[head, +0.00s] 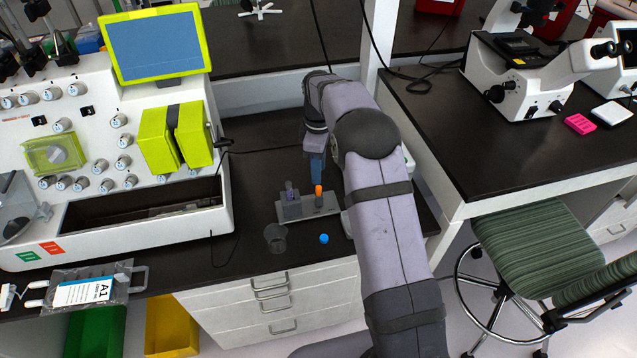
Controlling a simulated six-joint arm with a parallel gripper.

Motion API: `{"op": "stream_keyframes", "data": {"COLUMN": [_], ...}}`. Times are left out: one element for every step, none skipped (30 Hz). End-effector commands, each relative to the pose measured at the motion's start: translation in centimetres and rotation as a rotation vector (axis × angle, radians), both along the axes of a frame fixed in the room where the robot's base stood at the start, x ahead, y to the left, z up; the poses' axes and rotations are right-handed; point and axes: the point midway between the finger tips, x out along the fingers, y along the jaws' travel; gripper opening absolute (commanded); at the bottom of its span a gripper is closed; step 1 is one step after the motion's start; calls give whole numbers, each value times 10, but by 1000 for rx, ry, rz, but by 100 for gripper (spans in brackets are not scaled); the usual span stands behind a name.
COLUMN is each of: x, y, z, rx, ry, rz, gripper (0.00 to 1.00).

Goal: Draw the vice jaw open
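The small grey vice (328,208) sits on the dark bench, left of my forearm. A grey block (289,210) stands at its left end, with a purple tube-like piece (290,190) upright at it. An orange upright piece (318,194), perhaps the jaw's handle, stands to the right. The gap between the jaws is too small to make out. My gripper (317,172), with blue fingers pointing down, is right above the orange piece. I cannot tell whether it touches it or whether the fingers are apart.
A clear cup (276,236) and a blue cap (324,239) stand in front of the vice near the bench edge. The large white cell processor (60,130) fills the left. Bench left of the vice is clear.

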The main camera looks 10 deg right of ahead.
Motion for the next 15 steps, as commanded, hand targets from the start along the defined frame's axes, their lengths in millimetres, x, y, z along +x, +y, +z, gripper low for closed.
{"op": "stream_keyframes", "data": {"x": [-1,-1,-1,-1,-1,-1,-1,-1,-1,-1,-1,-1,-1,-1,-1], "y": [0,0,0,0,0,0,0,0,0,0,0,0,0,0,0], "z": [-5,-9,-14,-18,-22,-27,-31,-35,-40,-43,-46,-50,-52,-54,-57], "rx": [0,0,1,0,0,1,1,0,0,0,0,0,0,0,0], "ry": [3,3,4,3,4,4,4,4,3,3,3,2,1,1,1], "rz": [-1,-1,-1,-1,-1,-2,-2,-2,-2,-2,-2,-2,-2,-2,-2], "gripper": [33,33,33,33,33,33,33,33,33,33,33,33,33,33,33]}}
